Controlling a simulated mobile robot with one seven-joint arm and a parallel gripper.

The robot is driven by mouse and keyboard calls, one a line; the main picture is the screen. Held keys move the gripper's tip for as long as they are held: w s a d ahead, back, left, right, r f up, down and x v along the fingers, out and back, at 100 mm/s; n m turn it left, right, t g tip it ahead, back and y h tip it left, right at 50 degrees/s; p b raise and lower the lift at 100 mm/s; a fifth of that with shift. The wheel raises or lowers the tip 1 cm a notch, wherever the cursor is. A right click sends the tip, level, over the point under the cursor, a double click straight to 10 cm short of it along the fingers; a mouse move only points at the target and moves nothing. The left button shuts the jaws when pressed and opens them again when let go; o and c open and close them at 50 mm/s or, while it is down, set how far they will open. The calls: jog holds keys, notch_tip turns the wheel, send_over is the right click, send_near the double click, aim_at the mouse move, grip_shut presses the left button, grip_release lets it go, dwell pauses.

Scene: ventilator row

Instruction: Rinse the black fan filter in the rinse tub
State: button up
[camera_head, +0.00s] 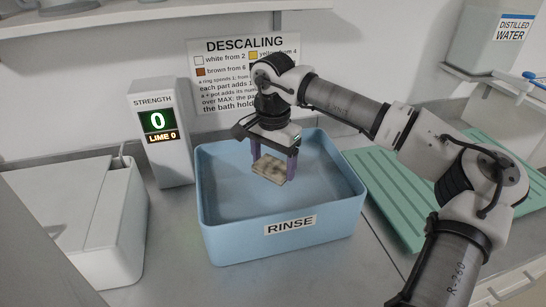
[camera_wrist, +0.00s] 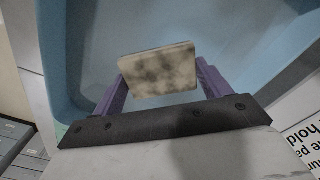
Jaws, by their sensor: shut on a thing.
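My gripper (camera_head: 273,160) points down inside the blue rinse tub (camera_head: 222,228), labelled RINSE. Its purple fingers are shut on a flat, square filter (camera_head: 270,170). The filter looks beige with dark grey blotches, not plain black. In the wrist view the filter (camera_wrist: 158,72) sits between the two fingers (camera_wrist: 160,80), with the pale blue tub interior behind it. The filter is within the tub's walls; I cannot tell whether it touches the water.
A strength display (camera_head: 158,125) reading 0 and LIME 0 stands left of the tub. A white box (camera_head: 110,220) is at far left. A green ribbed mat (camera_head: 385,190) lies right. A descaling sign (camera_head: 225,60) hangs behind. A distilled water container (camera_head: 490,45) stands upper right.

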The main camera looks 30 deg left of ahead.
aim_at(273, 166)
jog(key=shift+f+b, duration=1.75)
jog(key=shift+f, duration=1.55)
jog(key=shift+r, duration=0.15)
dwell(2.7)
jog(key=shift+r+p, duration=3.8)
jog(key=shift+r, duration=2.2)
